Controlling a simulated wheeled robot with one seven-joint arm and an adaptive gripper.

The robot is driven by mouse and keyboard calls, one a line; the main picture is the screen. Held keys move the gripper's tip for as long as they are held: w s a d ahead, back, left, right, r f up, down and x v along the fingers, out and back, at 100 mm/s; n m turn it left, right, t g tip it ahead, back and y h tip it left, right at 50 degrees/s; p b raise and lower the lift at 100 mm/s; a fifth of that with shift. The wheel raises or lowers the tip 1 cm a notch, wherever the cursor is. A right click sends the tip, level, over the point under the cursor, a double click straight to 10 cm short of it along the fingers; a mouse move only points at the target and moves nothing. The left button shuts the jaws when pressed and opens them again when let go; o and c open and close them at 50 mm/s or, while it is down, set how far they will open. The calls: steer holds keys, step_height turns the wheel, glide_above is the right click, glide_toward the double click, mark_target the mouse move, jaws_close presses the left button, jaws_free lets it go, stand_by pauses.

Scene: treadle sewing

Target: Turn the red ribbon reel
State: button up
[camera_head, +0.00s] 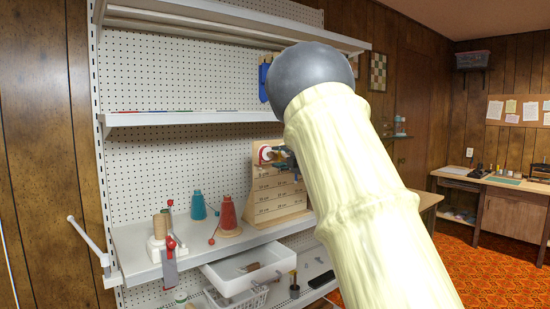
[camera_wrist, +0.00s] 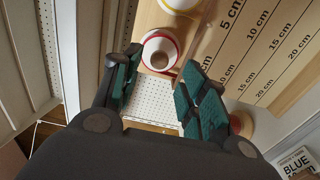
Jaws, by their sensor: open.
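A white reel with a red rim (camera_wrist: 150,41) sits on the light wooden board (camera_wrist: 148,18) in the wrist view. In the head view the red and white reel (camera_head: 265,154) shows at the upper left of the wooden board (camera_head: 262,212). My gripper (camera_wrist: 160,62) is open, with its two teal-padded fingers either side of the reel's near end in the picture. I cannot tell whether either finger touches it. In the head view my gripper (camera_head: 283,157) is small, right beside the reel, and partly hidden by my arm.
A yellow-rimmed reel (camera_wrist: 182,4) sits close by on the board. The shelf (camera_head: 135,243) also holds a red cone (camera_head: 228,216), a teal cone (camera_head: 198,207) and a white device (camera_head: 160,247). Another shelf (camera_head: 190,117) runs above. A white drawer (camera_head: 245,272) stands open below.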

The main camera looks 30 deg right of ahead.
steer(key=s, duration=0.7)
steer(key=shift+d, duration=0.3)
steer(key=shift+s, duration=0.1)
